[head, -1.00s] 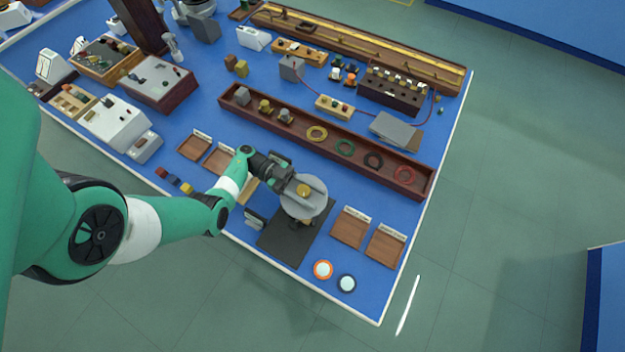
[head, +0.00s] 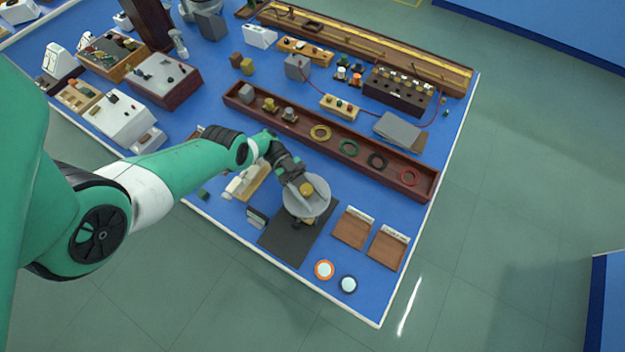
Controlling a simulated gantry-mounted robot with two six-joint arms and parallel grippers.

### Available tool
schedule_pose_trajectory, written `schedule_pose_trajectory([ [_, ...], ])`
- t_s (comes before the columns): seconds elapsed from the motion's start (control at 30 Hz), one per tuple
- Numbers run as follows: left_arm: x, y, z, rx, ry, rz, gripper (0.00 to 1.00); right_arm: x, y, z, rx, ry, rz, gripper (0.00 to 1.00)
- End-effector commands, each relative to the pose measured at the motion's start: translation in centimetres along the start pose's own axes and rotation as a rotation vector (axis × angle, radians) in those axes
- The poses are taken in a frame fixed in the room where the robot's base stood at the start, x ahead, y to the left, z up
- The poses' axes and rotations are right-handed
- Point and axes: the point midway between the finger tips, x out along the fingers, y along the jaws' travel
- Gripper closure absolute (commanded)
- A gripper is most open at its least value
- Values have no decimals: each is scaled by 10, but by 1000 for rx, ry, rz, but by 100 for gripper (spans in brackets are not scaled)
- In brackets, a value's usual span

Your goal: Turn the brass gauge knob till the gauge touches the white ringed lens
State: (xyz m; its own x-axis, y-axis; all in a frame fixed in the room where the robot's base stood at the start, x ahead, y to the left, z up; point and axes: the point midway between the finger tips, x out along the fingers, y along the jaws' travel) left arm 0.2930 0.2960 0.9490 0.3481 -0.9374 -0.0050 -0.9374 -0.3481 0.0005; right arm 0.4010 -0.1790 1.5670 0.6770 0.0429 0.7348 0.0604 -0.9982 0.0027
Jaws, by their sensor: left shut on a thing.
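The gauge shows as a round grey disc (head: 318,205) with a brass knob (head: 307,189) on top, standing on a dark mat (head: 290,244). My left gripper (head: 301,183) comes in from the upper left and is shut on the brass knob; its fingers hide part of it. I cannot pick out a white ringed lens, nor see under the disc whether the gauge touches one. An orange-ringed lens (head: 324,270) and a dark-ringed lens (head: 348,284) lie apart from the gauge, near the front edge. My right gripper is not in view.
Two wooden trays with labels, one nearer (head: 352,231) and one farther right (head: 387,250), lie right of the mat. A small grey block (head: 257,217) stands at the mat's left. A long brown rack (head: 395,186) holding coloured rings runs behind the gauge.

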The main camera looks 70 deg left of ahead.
Motion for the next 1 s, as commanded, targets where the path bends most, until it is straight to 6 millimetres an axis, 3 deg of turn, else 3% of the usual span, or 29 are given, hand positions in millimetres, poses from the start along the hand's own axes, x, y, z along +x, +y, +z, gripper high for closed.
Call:
schedule_pose_trajectory([
  [0.27,0,0,-4,3,10,4,100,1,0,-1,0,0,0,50],
  [0.3,0,0,-4,3,10,4,50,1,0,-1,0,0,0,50],
  [0.47,0,0,-3,2,8,3,22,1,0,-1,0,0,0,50],
  [0.77,0,0,-4,1,6,2,22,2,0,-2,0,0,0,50],
  [0.87,0,0,-13,1,6,2,22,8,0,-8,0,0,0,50],
  [1.0,0,0,-39,2,6,3,22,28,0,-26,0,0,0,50],
])
